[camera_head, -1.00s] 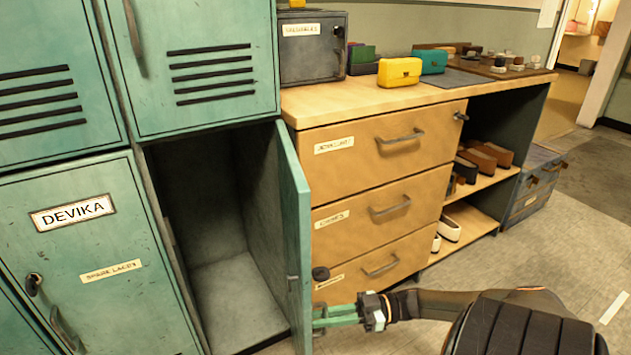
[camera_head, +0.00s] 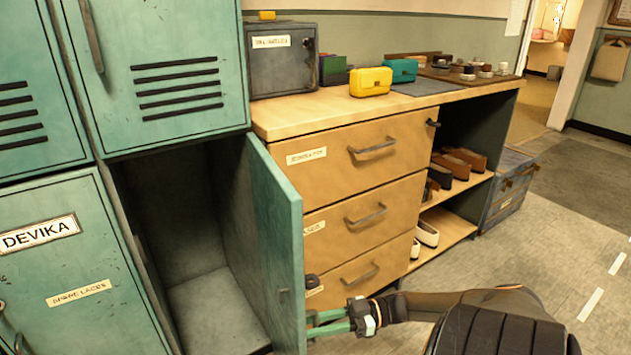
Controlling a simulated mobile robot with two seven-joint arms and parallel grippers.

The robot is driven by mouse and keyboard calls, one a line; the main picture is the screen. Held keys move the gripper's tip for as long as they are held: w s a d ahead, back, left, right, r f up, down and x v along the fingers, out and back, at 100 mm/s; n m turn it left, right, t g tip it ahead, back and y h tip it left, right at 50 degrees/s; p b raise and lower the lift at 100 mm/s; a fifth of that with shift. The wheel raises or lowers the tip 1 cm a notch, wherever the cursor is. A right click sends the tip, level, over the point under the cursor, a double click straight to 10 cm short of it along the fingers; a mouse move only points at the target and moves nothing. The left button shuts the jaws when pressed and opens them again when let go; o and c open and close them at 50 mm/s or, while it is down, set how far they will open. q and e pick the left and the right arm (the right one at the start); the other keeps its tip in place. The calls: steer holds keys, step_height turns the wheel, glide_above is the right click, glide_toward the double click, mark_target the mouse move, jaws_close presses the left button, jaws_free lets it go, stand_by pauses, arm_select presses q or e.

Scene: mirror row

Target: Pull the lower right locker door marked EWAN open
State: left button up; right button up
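The lower locker door (camera_head: 277,245) to the right of the DEVIKA door stands swung well out. Its inner face and free edge show; its outer face is turned away, so no EWAN name plate can be read. The open locker compartment (camera_head: 215,305) looks empty. My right gripper (camera_head: 318,325) comes in from the right at the door's outer side, low near its free edge. Its green fingers are close together at the door's handle and appear shut on it; the contact is partly hidden. A dark round lock (camera_head: 312,282) shows above them. My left gripper is out of view.
The DEVIKA door (camera_head: 85,255) and the upper lockers (camera_head: 165,65) are shut. Shoes fill the shelves (camera_head: 445,225). Grey floor is clear at right.

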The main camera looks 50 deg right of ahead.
steer(key=shift+d, duration=0.1)
steer(key=b+v, duration=0.1)
steer(key=v, duration=1.1)
steer(key=shift+s, duration=0.2)
steer(key=shift+d, duration=0.1)
